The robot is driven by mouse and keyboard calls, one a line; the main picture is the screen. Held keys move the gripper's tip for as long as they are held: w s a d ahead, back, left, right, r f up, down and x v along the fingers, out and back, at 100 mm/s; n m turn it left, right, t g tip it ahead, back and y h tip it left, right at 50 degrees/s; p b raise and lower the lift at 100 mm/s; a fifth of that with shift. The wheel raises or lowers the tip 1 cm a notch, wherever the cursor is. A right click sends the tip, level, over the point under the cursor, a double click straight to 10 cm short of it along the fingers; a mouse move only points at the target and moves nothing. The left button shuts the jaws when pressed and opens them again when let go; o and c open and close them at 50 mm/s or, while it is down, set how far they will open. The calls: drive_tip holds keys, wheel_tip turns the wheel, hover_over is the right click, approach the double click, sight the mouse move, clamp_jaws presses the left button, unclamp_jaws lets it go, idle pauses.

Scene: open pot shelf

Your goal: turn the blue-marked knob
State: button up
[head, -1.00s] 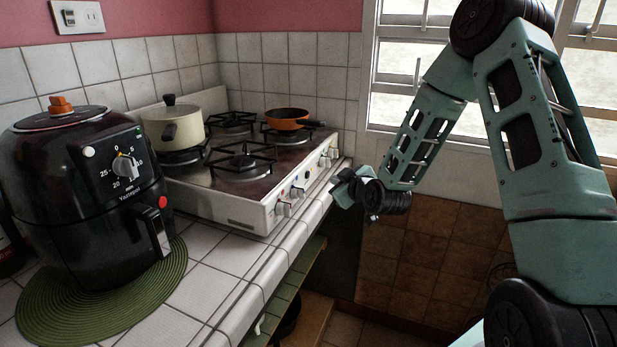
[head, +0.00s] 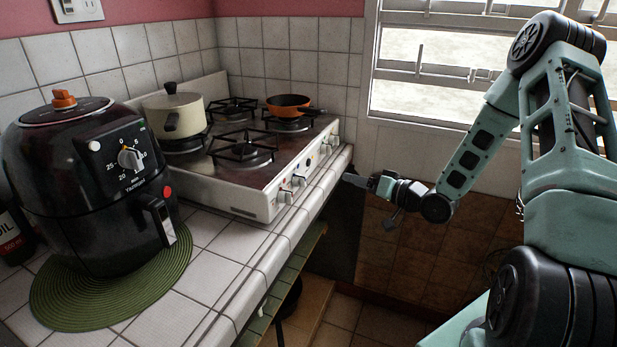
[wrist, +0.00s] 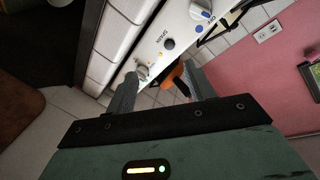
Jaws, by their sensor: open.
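The blue-marked knob (head: 299,181) is a pale knob on the white front panel of the stove (head: 245,203), second from the near end. In the wrist view the blue-marked knob (wrist: 200,12) is at the top edge, partly cut off, with blue on its face. My gripper (head: 358,181) is right of the panel in the head view, pointing left and apart from the knobs. In the wrist view my gripper's fingers (wrist: 160,88) are spread with nothing held between them. An orange-marked knob (wrist: 141,72) lies just beyond the left fingertip.
A dark button (wrist: 168,43) sits between these two knobs. An orange pan (head: 288,103) and a cream pot (head: 175,112) stand on the stove. A black air fryer (head: 90,190) stands on a green mat (head: 110,300) at left. The tiled counter edge (head: 300,232) runs below the panel.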

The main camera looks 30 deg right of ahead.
sight(300, 181)
drive_tip(key=s+m+g+y, duration=0.1)
drive_tip(key=s+m+y, duration=0.3)
drive_tip(key=s, duration=0.3)
drive_tip(key=p+x, duration=0.1)
drive_tip(key=x, duration=0.5)
drive_tip(key=p+x, duration=0.2)
drive_tip(key=x, duration=0.3)
drive_tip(key=a+p+x, duration=0.1)
drive_tip(key=x, duration=0.5)
drive_tip(key=shift+s+a+p, duration=0.1)
drive_tip(key=shift+p, duration=0.2)
drive_tip(key=c, duration=1)
